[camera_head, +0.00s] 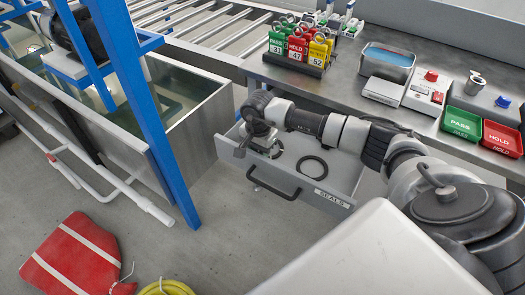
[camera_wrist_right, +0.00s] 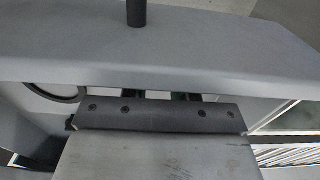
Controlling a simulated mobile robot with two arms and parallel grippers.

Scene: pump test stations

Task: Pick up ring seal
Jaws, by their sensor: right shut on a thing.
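A black ring seal (camera_head: 312,166) lies flat in the open grey drawer labelled SEALS (camera_head: 322,198). Part of a ring (camera_wrist_right: 55,92) also shows at the left of the right wrist view, apart from my gripper. My right gripper (camera_head: 268,146) is low at the drawer's left end, left of the ring in the head view. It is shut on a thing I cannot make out. In the right wrist view a grey panel (camera_wrist_right: 210,55), which looks like the drawer front, hides the fingertips. My left gripper is not in view.
The drawer has a black handle (camera_head: 272,188). A blue frame post (camera_head: 150,110) and a metal tank (camera_head: 180,125) stand to the left. The bench above holds tags (camera_head: 297,48), a PASS tray (camera_head: 462,124) and a HOLD tray (camera_head: 502,138). A red bag (camera_head: 75,258) lies on the floor.

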